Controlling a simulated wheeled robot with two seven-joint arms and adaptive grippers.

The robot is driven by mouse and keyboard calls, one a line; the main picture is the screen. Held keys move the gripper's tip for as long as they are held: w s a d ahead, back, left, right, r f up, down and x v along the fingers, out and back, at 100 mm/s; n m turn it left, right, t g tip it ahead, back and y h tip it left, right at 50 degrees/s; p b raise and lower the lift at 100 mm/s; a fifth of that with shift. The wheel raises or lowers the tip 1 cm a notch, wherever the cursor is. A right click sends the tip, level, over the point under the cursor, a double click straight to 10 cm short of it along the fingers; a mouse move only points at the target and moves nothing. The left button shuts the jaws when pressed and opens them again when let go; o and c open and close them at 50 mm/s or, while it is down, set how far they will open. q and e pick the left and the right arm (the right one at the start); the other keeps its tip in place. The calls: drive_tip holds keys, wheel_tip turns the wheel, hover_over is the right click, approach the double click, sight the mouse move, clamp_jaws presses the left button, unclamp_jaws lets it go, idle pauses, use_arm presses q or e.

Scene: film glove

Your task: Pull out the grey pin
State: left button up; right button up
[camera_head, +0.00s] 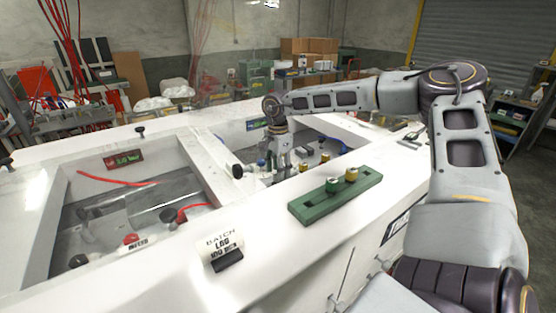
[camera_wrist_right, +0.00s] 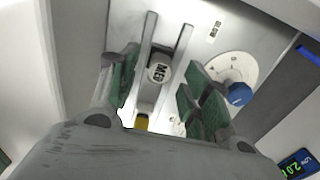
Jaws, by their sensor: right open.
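My right gripper (camera_head: 281,158) reaches down into the right-hand bay of the white cabinet in the head view. In the right wrist view my right gripper (camera_wrist_right: 162,88) is open, with green-padded fingers on both sides. A grey round-headed piece marked "MID" (camera_wrist_right: 159,70), apparently the grey pin, sits between two pale rails. It lies between the spread fingers, and I see no clear contact. I cannot pick it out in the head view, where the gripper and bay wall cover that area. My left gripper is not in view.
A blue knob (camera_wrist_right: 240,94) on a white disc stands close beside the right finger. A yellow piece (camera_wrist_right: 141,122) shows below the grey one. A green rack (camera_head: 310,208) with capped pins lies on the cabinet's front ledge. White walls border the bay.

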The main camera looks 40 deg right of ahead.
drive_tip(key=shift+f, duration=1.55)
clamp_jaws()
